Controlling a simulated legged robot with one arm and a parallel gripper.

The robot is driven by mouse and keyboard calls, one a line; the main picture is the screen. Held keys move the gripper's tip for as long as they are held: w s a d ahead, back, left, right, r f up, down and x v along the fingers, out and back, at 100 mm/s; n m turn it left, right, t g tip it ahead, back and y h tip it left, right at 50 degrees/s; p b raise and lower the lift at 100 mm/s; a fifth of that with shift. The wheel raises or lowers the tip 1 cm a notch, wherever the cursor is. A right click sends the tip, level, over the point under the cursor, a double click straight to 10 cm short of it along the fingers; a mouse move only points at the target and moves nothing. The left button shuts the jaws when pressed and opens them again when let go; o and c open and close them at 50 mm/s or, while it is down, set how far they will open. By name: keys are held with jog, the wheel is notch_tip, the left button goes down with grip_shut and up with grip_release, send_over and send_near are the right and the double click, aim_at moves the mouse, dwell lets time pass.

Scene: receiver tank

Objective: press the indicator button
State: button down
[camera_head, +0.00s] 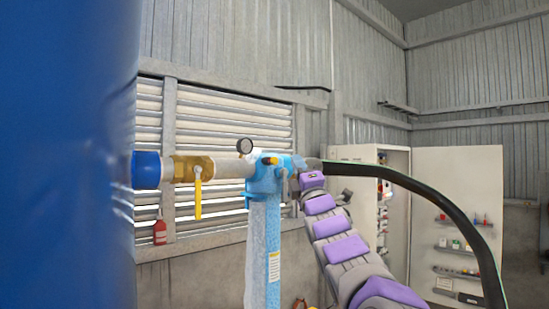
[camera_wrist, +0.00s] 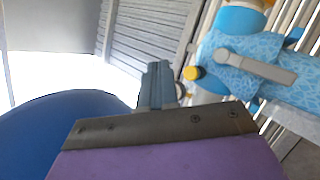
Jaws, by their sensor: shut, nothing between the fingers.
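A light blue patterned filter housing (camera_head: 265,185) sits in the pipe line in the head view, and it fills the upper right of the wrist view (camera_wrist: 250,75). A small yellow round button (camera_wrist: 193,73) stands out from its side in the wrist view; a yellow spot (camera_head: 270,160) shows on the housing in the head view. I cannot tell for certain that this is the indicator button. My gripper (camera_wrist: 157,70) is shut and empty, its tips left of the yellow button in the picture, apparently apart from it. In the head view my gripper is small and beside the housing.
A large blue tank (camera_head: 65,150) fills the left. A brass valve with a yellow handle (camera_head: 198,195) and a pressure gauge (camera_head: 244,147) are on the pipe. A black hose (camera_head: 440,195) curves down at right, in front of an open white cabinet (camera_head: 470,180).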

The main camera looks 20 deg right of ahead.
aim_at(275, 161)
jog(key=w, duration=0.1)
jog(key=w+a, duration=0.1)
jog(key=w, duration=0.2)
jog(key=shift+w+a, duration=0.2)
jog(key=shift+a, duration=0.2)
jog(key=shift+w, duration=0.15)
dwell(1.7)
jog(key=shift+w, duration=0.3)
jog(key=shift+w+a, duration=0.1)
jog(key=shift+w, duration=0.25)
dwell(0.7)
jog(key=shift+s, duration=0.1)
dwell(0.3)
jog(key=shift+s+d+b, duration=0.2)
jog(key=shift+s+b, duration=0.4)
jog(key=shift+s, duration=0.05)
